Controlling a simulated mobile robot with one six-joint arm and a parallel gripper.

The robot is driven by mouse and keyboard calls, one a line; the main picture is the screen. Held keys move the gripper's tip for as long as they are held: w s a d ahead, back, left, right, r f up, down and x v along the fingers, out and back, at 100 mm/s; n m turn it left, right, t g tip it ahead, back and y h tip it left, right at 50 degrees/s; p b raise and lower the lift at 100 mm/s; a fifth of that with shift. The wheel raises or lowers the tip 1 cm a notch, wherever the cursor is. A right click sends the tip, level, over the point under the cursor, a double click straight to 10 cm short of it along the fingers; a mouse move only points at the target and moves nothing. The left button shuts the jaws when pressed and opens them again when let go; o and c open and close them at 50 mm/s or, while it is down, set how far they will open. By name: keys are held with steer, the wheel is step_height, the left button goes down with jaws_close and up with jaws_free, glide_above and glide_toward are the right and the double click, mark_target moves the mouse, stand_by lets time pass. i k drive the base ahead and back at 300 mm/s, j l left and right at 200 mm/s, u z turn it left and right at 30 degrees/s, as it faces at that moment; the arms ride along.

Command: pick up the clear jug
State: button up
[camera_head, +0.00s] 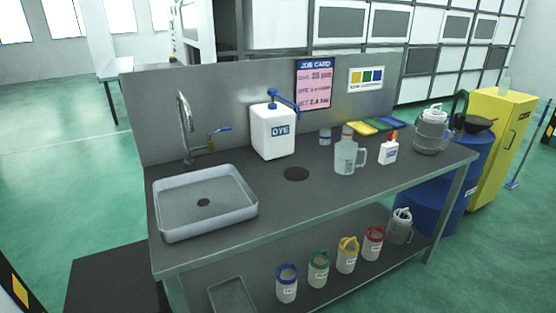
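A clear jug (345,156) with a handle on its right side stands upright on the grey bench top (320,190), right of the middle. It looks greyish and see-through, with something reddish at its top that I cannot make out. Another greyish jug-like container (431,132) with a handle stands at the bench's right end. A third see-through jug (400,226) is on the lower shelf at the right. My gripper is not in view.
A white DYE container (273,132) with a blue pump stands behind a sink tray (205,203). A small white bottle (389,150) is close to the clear jug's right. Several lidded pots (318,270) line the lower shelf. A blue drum (474,160) and yellow cabinet (502,130) stand right.

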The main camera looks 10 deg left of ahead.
mark_target(345, 151)
steer(key=i+u, duration=0.25)
steer(key=i, duration=0.25)
steer(key=i+l+u, duration=0.25)
steer(key=i, duration=0.2)
steer(key=i+l+u, duration=0.25)
steer(key=i, duration=0.2)
steer(key=i+l+u, duration=0.25)
steer(key=i, duration=0.2)
